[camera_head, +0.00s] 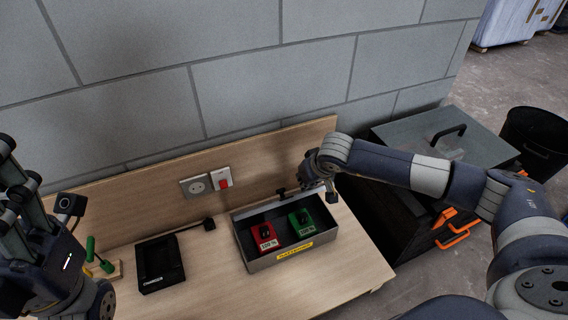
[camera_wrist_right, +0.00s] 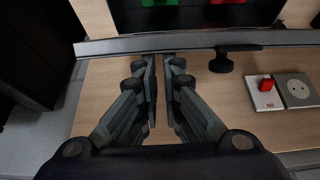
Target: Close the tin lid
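The grey metal tin (camera_head: 292,262) stands on the wooden worktop, open at the top. Its lid (camera_head: 258,205) is up along the back side and looks nearly edge-on; its rim with a black knob crosses the right wrist view (camera_wrist_right: 130,46). My right gripper (camera_wrist_right: 161,60) is behind the raised lid, its fingertips close to the rim and beside the knob. A narrow empty gap shows between its fingers; I cannot tell whether they touch the lid. In the head view my right gripper (camera_head: 331,190) is small and partly hidden. My left gripper (camera_head: 10,180) is at the left edge, partly cut off.
A red battery (camera_head: 266,235) and a green battery (camera_head: 301,222) sit in the tin. A black charger (camera_head: 160,263) lies left of it, a green-handled tool (camera_head: 97,258) further left. A socket with a red switch (camera_head: 207,182) is on the backboard. Dark cases (camera_head: 400,215) stand right of the worktop.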

